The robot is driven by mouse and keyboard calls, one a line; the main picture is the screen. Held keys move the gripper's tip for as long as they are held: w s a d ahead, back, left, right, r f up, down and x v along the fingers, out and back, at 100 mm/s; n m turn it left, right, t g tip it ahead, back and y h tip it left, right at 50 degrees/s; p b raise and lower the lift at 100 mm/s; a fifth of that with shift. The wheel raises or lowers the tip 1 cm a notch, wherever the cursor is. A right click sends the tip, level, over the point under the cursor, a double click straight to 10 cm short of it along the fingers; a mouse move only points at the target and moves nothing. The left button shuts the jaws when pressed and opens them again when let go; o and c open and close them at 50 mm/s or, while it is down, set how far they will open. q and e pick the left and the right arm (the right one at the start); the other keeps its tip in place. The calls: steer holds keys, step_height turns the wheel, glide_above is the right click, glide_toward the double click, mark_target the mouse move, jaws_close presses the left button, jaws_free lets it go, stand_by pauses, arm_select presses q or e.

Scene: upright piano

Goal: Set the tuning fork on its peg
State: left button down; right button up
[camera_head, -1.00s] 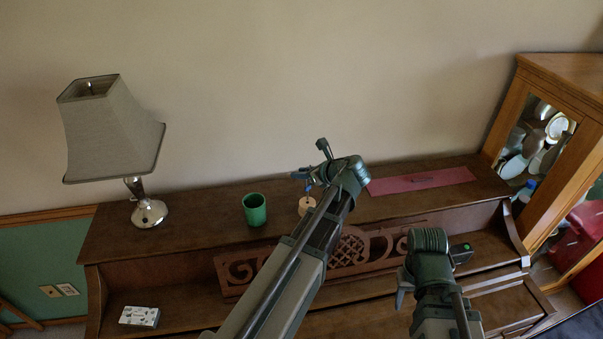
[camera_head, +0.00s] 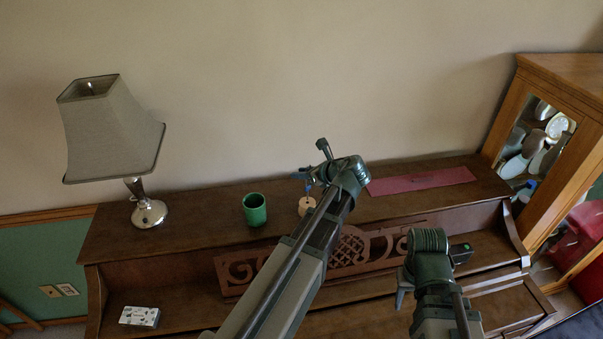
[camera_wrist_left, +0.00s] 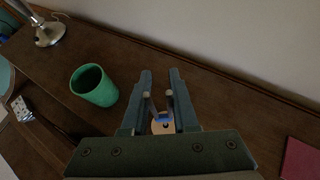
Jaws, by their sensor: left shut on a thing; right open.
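My left gripper (camera_head: 310,175) is shut on the tuning fork, above the piano's top. In the left wrist view, grey prongs and a blue part of the tuning fork (camera_wrist_left: 163,116) show between the fingers (camera_wrist_left: 160,88). In the head view a bit of blue (camera_head: 308,187) shows below the fingers. A round pale wooden base (camera_head: 306,204) stands on the piano top just below; it also shows behind the fork in the left wrist view (camera_wrist_left: 162,127). The peg cannot be made out. My right gripper (camera_head: 402,290) is open, low in front of the piano.
A green cup (camera_head: 255,210) stands left of the wooden base. A lamp (camera_head: 148,212) stands further left. A red cloth strip (camera_head: 422,181) lies to the right on the piano top (camera_head: 190,225). A patterned box (camera_head: 139,316) sits lower left. The wall is close behind.

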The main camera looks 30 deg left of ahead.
arm_select(q)
steer(key=shift+f+b, duration=1.95)
stand_by(1.7)
steer(key=c, duration=0.6)
jaws_free()
steer(key=p+v, duration=0.7)
steer(key=v, duration=0.6)
steer(key=shift+d+r, duration=0.2)
steer(key=shift+d, duration=0.1)
steer(key=shift+s+f, duration=0.1)
steer(key=shift+s, duration=0.1)
